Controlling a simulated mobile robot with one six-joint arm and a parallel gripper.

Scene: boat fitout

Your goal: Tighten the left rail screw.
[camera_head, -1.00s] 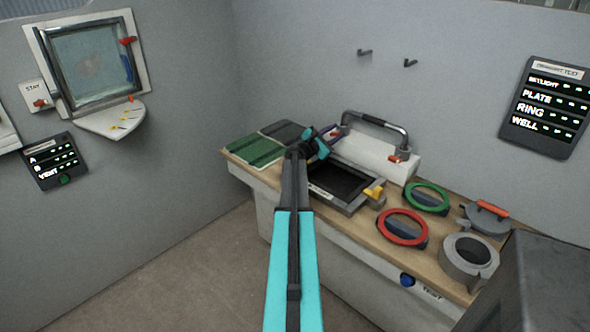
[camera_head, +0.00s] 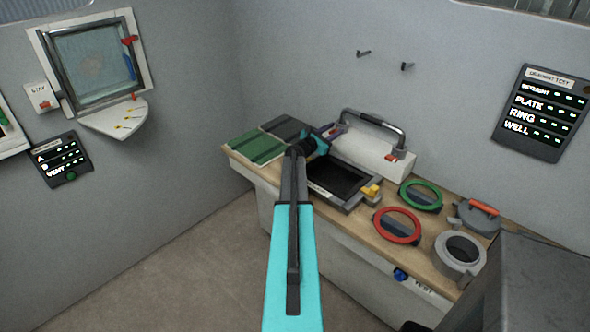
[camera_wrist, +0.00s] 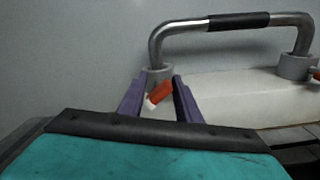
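The rail (camera_head: 372,121) is a bent metal bar with a black grip, mounted on a white block (camera_head: 366,147) on the bench. In the wrist view the rail (camera_wrist: 285,20) rises behind my gripper. The left rail screw (camera_wrist: 160,93), with an orange-red handle, shows at the foot of the rail's left post, seen between my purple fingers. My gripper (camera_wrist: 158,80) is open, its fingers apart on either side of the screw handle in the picture; I cannot tell whether they touch it. In the head view my gripper (camera_head: 324,138) is by the block's left end and partly hides that area.
The right rail screw (camera_head: 392,157) is at the block's other end. A dark framed panel (camera_head: 350,201) lies before the block. Green (camera_head: 421,183) and red (camera_head: 377,230) rings and a grey ring (camera_head: 446,262) sit to the right. A green board (camera_head: 256,150) lies left.

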